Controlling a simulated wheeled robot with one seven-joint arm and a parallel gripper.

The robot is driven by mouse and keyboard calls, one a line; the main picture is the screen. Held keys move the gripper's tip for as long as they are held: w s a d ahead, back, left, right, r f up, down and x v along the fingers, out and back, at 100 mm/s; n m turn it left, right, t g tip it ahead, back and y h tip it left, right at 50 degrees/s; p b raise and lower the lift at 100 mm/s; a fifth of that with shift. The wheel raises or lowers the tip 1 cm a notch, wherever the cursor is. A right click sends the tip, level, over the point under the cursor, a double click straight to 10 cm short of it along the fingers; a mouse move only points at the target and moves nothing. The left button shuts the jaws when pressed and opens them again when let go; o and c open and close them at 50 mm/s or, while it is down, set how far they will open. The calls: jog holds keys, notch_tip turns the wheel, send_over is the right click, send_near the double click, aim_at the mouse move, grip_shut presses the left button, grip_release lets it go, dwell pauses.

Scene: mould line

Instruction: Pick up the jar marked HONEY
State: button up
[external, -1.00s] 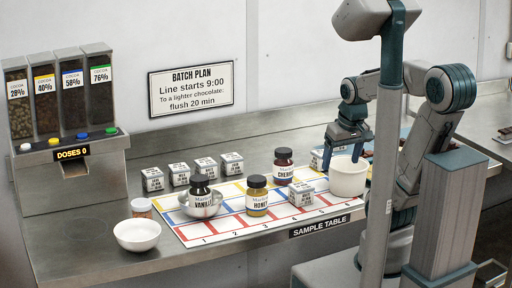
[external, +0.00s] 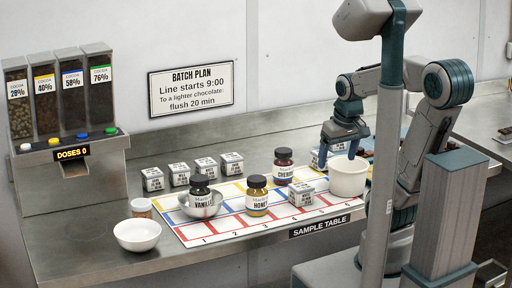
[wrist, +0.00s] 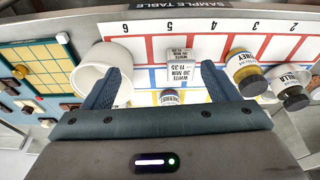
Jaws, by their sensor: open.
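The jar marked HONEY (external: 257,197) has a dark lid and a yellow-and-white label. It stands upright on the numbered grid mat (external: 212,236), between the VANILLA jar and a small white box. In the wrist view the HONEY jar (wrist: 246,72) is right of my gripper's fingers. My gripper (external: 341,157) is open and empty, above the back right of the mat by the white tub.
The CHERRY jar (external: 283,167) stands behind the HONEY jar. The VANILLA jar (external: 200,190) is in a metal bowl (external: 208,212). A white box (external: 301,193) stands right of HONEY, and a white tub (external: 348,178) is at the mat's right. Several white boxes line the back.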

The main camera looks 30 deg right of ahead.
jog(key=w+a+r+n+g, duration=0.2)
jog(key=w+a+n, duration=0.3)
jog(key=w+a, duration=0.35)
jog(key=n, duration=0.3)
send_over(258, 177)
jog(key=shift+s+d+f+g+p, duration=0.25)
jog(key=shift+d+f+g+p, duration=0.05)
jog(key=shift+f+g+p, duration=0.1)
jog(key=shift+w+a+f, duration=0.1)
jog(key=shift+a, duration=0.25)
notch_tip(258, 177, down, 8)
jog(key=shift+f, duration=0.15)
jog(key=shift+a+f+p, duration=0.15)
jog(key=shift+f+p, duration=0.25)
jog(key=shift+f, duration=0.95)
jog(key=shift+a+f+p, duration=0.15)
jog(key=shift+f+p, duration=0.2)
jog(key=shift+f, duration=1)
jog(key=shift+c, duration=0.3)
jog(key=c, duration=1.2)
jog(key=shift+o, duration=0.2)
jog(key=shift+r, duration=0.1)
